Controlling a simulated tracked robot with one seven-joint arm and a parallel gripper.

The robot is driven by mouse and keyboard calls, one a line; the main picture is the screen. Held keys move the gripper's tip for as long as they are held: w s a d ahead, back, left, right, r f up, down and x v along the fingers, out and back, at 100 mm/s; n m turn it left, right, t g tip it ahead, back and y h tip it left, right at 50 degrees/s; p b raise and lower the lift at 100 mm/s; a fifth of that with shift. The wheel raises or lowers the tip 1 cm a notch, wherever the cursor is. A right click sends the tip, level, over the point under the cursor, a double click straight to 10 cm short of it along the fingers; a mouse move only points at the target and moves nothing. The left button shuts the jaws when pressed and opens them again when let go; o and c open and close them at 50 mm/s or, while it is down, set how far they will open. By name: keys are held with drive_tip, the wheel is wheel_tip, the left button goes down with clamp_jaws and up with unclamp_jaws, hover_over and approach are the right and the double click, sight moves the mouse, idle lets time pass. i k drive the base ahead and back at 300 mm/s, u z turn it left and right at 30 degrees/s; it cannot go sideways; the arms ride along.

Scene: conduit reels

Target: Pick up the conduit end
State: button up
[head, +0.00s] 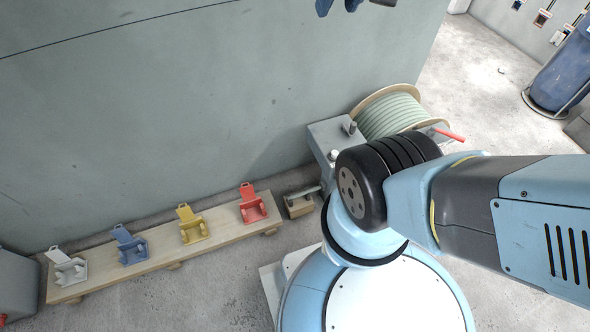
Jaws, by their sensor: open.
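A reel (356,104) with pale wooden flanges stands beyond my arm, by the end of the grey-green wall. Grey-green conduit (391,114) is wound around it. A short red rod-like piece (449,135) sticks out at the reel's lower right; I cannot tell whether it is the conduit end or a handle. My arm hides the lower part of the reel. My arm reaches out of the picture on the right, and my gripper does not show.
A wooden plank (160,263) on the floor bears a white (67,266), a blue (130,245), a yellow (192,225) and a red bracket (252,204). A grey housing (325,138) stands beside the reel. A blue drum (563,75) stands at the far right. Concrete floor lies clear between.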

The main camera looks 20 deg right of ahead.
sight(308, 191)
drive_tip(key=u, duration=0.85)
drive_tip(key=i, duration=0.1)
drive_tip(key=z, duration=3.1)
drive_tip(key=k, duration=2.45)
drive_tip(key=u, duration=0.65)
drive_tip(key=i, duration=1)
drive_tip(key=z, duration=0.05)
